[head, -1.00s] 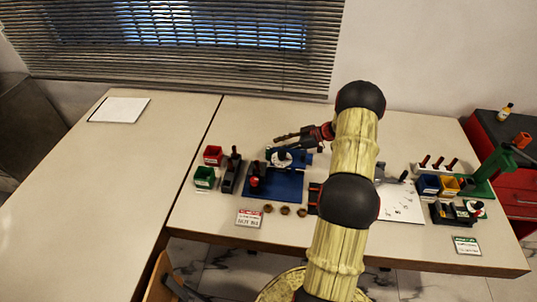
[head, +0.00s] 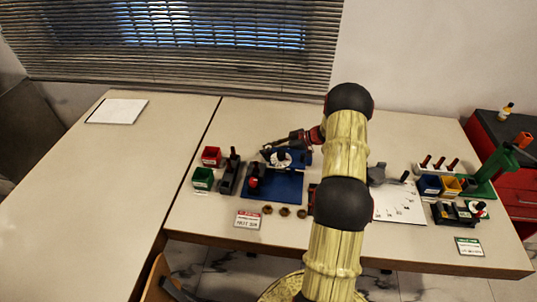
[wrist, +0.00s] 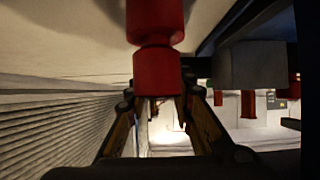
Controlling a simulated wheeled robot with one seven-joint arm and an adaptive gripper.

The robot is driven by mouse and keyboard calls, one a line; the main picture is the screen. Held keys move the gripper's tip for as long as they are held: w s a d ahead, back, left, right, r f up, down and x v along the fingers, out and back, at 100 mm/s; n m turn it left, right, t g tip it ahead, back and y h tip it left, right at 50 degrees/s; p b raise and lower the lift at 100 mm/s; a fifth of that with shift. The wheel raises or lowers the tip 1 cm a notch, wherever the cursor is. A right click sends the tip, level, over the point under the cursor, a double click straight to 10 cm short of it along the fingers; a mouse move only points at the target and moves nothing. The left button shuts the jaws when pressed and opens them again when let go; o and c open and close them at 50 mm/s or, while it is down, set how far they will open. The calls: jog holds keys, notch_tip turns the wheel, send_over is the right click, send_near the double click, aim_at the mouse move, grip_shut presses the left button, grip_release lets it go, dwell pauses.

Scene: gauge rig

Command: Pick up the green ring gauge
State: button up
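I cannot make out the green ring gauge for certain in either view. My gripper (head: 268,149) reaches left over the back of the blue fixture (head: 285,186), close above its white round part (head: 280,160). In the wrist view the two fingers of my gripper (wrist: 160,100) stand apart, and I see nothing clearly clamped between them. A red stepped cylinder (wrist: 158,75) fills the upper middle there, in line with the gap; whether it touches the fingers cannot be told. My arm hides part of the table behind it.
A red bin (head: 211,156), a green bin (head: 203,178) and a dark block (head: 229,178) stand left of the fixture. Blue (head: 429,184) and yellow (head: 449,187) bins and a green stand (head: 488,182) are at right. The left table is mostly clear.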

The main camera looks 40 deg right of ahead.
grip_shut()
jog(key=shift+r, duration=0.1)
